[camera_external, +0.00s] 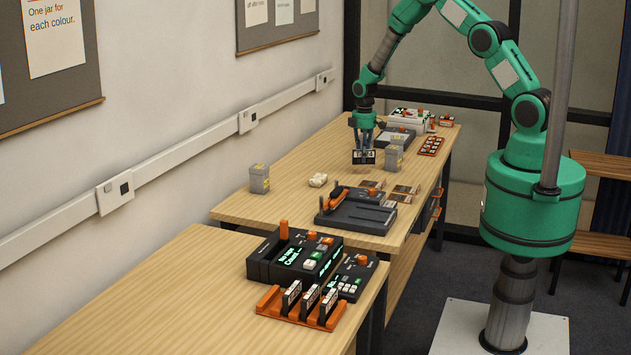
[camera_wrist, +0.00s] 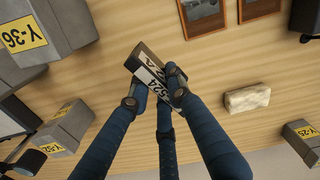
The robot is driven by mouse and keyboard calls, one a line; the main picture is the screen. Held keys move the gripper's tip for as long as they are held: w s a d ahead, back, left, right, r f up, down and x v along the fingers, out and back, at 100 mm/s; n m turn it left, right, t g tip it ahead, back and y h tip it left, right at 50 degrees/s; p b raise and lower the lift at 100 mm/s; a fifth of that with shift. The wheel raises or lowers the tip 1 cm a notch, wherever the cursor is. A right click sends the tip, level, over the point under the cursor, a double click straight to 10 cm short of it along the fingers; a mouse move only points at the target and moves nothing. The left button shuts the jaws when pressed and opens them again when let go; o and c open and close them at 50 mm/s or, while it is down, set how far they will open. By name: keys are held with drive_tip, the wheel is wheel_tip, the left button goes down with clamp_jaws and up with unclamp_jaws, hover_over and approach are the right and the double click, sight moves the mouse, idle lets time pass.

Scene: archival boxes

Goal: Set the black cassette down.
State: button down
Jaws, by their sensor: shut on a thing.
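The black cassette (camera_external: 364,158) has a white label and is held in my gripper (camera_external: 364,146) over the far wooden table. In the wrist view, the fingers of my gripper (camera_wrist: 154,92) close on the sides of the cassette (camera_wrist: 149,62), whose printed label shows between them. The fingers hide part of it. I cannot tell how much gap there is between the cassette and the tabletop (camera_external: 300,160).
Grey boxes with yellow labels stand near: Y-36 (camera_wrist: 75,22), Y-52 (camera_wrist: 62,128) and Y-25 (camera_wrist: 303,141). A pale block (camera_wrist: 247,99) lies right of the cassette. A dark tray device (camera_external: 357,210) stands nearer the camera. Bare wood surrounds the cassette.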

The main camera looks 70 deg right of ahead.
drive_tip(key=w+a+r+n+b, duration=0.1)
drive_tip(key=w+a+n, duration=0.3)
drive_tip(key=a, duration=0.8)
drive_tip(key=w+a+r+n+b, duration=0.1)
drive_tip(key=w+a+n, duration=0.3)
drive_tip(key=a, duration=0.9)
drive_tip(key=w+a+r+n+b, duration=0.2)
drive_tip(key=w+a+n, duration=0.3)
drive_tip(key=a, duration=0.7)
drive_tip(key=shift+w+a+r, duration=0.3)
drive_tip(key=shift+w+r, duration=0.25)
drive_tip(key=shift+w, duration=0.05)
drive_tip(key=shift+f, duration=0.1)
drive_tip(key=shift+f+b, duration=0.3)
drive_tip(key=shift+f, duration=2.75)
drive_tip(key=shift+f, duration=1.85)
drive_tip(key=shift+f, duration=0.15)
drive_tip(key=c, duration=1.6)
unclamp_jaws()
